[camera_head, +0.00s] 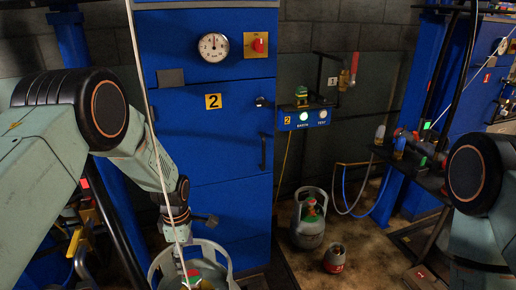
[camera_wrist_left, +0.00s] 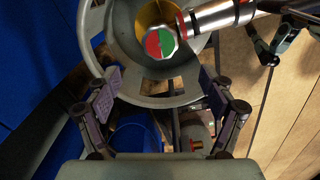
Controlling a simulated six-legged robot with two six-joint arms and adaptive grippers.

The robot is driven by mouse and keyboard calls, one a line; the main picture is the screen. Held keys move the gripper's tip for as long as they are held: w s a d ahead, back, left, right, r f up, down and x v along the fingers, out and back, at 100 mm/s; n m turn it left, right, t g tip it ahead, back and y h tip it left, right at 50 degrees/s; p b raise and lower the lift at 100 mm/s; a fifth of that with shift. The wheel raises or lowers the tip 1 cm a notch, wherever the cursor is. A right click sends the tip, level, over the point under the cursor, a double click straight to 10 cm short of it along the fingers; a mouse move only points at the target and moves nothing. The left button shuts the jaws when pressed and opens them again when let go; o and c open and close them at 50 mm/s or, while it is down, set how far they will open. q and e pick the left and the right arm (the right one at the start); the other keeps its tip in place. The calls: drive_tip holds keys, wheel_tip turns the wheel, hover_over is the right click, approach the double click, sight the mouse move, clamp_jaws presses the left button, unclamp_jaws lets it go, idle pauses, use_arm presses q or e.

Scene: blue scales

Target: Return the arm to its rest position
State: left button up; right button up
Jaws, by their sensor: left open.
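My left arm (camera_head: 140,150) comes in from the left and reaches down in front of the blue cabinet. Its gripper shows best in the left wrist view (camera_wrist_left: 162,97), with the two fingers wide apart and nothing between the pads. A grey gas cylinder with a cut-out collar (camera_head: 222,252) stands below the left wrist. In the wrist view, its collar (camera_wrist_left: 165,98) lies beyond the fingers, around a brass valve with a red and green top (camera_wrist_left: 161,43). Whether the fingers touch the collar is not clear. My right arm (camera_head: 482,185) shows at the right edge; its gripper is out of view.
The blue cabinet (camera_head: 205,130) carries a dial gauge (camera_head: 214,47) and a red knob (camera_head: 259,44). Another grey cylinder (camera_head: 308,228) and a small canister (camera_head: 334,259) stand on the floor. A metal fitting (camera_wrist_left: 218,16) runs beside the valve. A dark shelf (camera_head: 415,172) stands right.

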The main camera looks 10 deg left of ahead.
sight(191, 277)
use_arm(q)
wheel_tip(191, 277, down, 9)
drive_tip(key=shift+f, duration=0.2)
idle(0.5)
